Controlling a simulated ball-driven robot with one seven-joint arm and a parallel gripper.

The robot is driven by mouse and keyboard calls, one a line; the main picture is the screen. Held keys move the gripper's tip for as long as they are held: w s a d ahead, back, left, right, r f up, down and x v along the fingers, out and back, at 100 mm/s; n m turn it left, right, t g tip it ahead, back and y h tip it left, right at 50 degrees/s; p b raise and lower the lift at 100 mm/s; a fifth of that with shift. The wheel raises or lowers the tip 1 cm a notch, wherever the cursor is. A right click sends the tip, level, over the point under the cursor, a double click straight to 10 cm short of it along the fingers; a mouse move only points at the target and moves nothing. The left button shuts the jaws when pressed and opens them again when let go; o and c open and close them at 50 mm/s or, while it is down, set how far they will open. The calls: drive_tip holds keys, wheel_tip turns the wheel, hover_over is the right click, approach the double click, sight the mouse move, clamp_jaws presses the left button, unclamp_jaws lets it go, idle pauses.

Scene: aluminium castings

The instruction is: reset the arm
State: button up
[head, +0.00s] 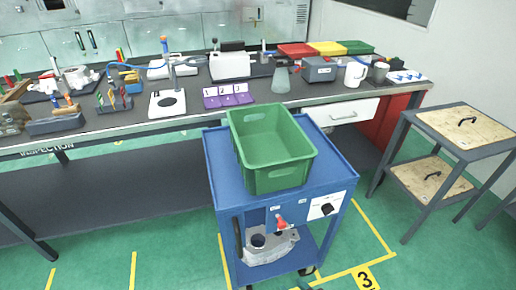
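My arm and gripper do not show clearly anywhere in the head view, so its pose and its fingers cannot be seen. A green crate (283,180) stands on top of a blue cart (335,172) in the middle of the view. The crate looks empty. A grey metal casting (270,250) with dark round openings sits on the cart's lower shelf, with a red-handled part (281,223) above it.
A long inspection bench (130,118) behind the cart holds tools, a white device (230,66), purple cards (228,95) and red, yellow and green bins (326,48). A grey two-tier table (465,127) stands at right. Green floor (170,240) is open at front left.

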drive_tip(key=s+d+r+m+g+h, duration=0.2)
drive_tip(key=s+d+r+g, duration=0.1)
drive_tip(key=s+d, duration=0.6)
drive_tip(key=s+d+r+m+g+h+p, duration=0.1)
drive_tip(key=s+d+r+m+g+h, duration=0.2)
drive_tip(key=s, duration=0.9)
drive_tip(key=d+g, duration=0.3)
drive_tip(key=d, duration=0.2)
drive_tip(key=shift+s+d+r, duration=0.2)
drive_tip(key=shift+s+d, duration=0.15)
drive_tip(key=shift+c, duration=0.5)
